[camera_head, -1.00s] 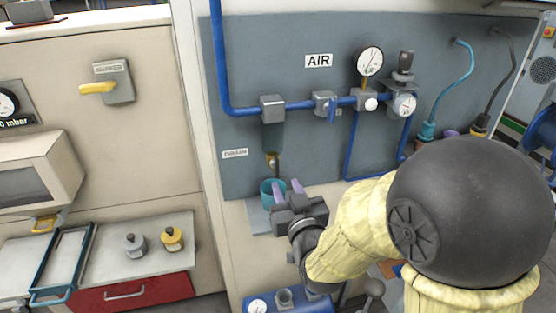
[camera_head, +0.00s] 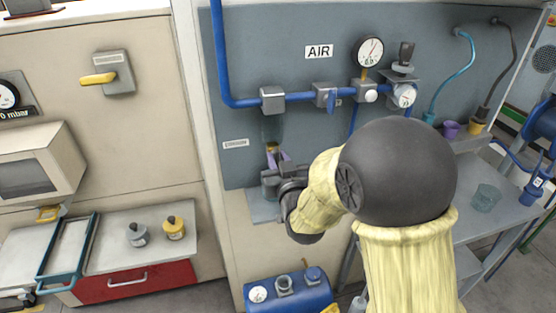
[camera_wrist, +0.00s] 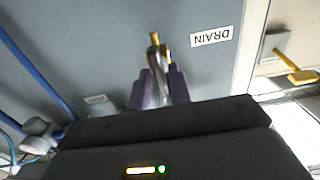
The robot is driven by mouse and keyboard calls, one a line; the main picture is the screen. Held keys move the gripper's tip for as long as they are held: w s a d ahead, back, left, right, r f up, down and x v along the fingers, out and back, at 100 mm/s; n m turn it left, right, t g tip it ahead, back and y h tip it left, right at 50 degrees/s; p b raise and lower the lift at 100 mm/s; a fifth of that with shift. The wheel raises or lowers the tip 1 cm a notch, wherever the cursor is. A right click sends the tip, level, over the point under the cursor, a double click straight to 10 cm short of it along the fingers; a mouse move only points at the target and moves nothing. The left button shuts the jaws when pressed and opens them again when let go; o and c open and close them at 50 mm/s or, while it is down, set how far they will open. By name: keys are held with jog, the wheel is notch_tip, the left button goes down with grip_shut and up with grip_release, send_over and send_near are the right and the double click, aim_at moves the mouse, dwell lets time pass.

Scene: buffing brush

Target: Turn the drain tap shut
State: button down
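The drain tap is a small brass-coloured fitting (camera_head: 272,148) below the clear filter bowl (camera_head: 271,128) on the blue air line. In the wrist view the tap (camera_wrist: 155,48) lies between the purple fingers of my gripper (camera_wrist: 159,88). A greyish part of it runs down between them. In the head view my gripper (camera_head: 277,161) is right at the tap, just under the bowl. The fingers are close on both sides of the tap; whether they press on it cannot be told. The teal cup below is hidden by my gripper.
The DRAIN label (camera_head: 236,143) is left of the tap; it also shows in the wrist view (camera_wrist: 212,36). A small grey shelf (camera_head: 262,208) and blue tank (camera_head: 287,294) are below.

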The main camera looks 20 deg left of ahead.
jog(key=shift+f+b, duration=0.1)
jog(key=shift+b, duration=0.4)
jog(key=shift+w+d+f+m+b, duration=0.1)
jog(key=shift+d+f+m+b, duration=0.05)
jog(key=shift+m+b, duration=4.2)
jog(key=shift+w+d+f+m+b, duration=0.1)
jog(key=shift+m+b, duration=3.9)
jog(key=shift+m, duration=0.65)
jog(key=c, duration=1.5)
grip_release()
jog(key=shift+s, duration=0.1)
